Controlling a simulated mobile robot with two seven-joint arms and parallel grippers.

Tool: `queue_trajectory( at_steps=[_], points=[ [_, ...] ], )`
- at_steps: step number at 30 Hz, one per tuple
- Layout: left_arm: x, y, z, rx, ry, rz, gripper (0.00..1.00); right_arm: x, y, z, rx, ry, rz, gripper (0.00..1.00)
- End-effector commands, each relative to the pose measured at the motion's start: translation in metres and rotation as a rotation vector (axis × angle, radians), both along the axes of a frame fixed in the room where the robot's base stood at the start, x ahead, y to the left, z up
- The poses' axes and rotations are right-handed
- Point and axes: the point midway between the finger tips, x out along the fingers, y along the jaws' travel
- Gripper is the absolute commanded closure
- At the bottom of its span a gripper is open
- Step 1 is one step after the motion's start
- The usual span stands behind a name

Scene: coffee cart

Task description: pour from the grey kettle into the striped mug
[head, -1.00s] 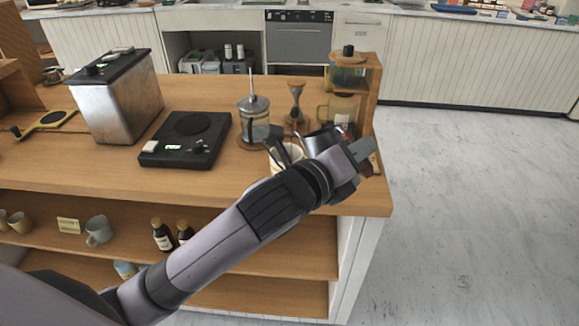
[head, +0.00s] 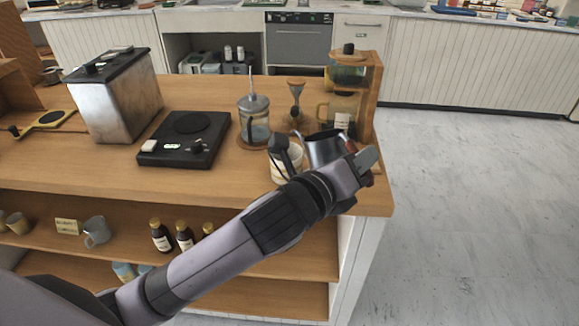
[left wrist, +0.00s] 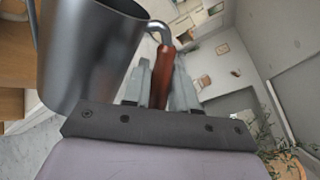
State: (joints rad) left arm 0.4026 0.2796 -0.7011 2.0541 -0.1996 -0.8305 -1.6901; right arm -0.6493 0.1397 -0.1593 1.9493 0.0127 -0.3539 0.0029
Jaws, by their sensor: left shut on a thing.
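The grey kettle (head: 322,152) is held above the right end of the wooden counter, its dark rim facing up. Its dark spout (head: 279,143) reaches left over the striped mug (head: 284,171). The mug is pale and stands on the counter, partly hidden by the spout and my arm. My left gripper (head: 357,163) is shut on the kettle's reddish-brown handle. In the left wrist view the kettle (left wrist: 85,55) fills the upper left, and the handle (left wrist: 163,75) is between the fingers. I cannot see any stream or the mug's inside. My right gripper is not in view.
A black hot plate (head: 186,138) is at left. Bottles and mugs sit on the shelf below. Open floor lies to the right.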

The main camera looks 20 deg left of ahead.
Motion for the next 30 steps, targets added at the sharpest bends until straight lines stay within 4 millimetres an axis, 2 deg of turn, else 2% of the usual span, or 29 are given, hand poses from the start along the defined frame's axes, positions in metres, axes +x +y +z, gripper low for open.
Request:
queue_trajectory(
  at_steps=[10, 19, 30],
  points=[
    [0.0, 0.0, 0.004, -0.004, -0.004, 0.0, 1.0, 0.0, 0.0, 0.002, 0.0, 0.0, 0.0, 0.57],
    [0.001, 0.002, 0.012, -0.034, 0.017, 0.001, 1.0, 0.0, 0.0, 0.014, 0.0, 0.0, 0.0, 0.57],
    [0.001, 0.002, 0.01, -0.04, 0.02, -0.001, 1.0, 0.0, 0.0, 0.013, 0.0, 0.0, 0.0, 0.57]
  ],
)
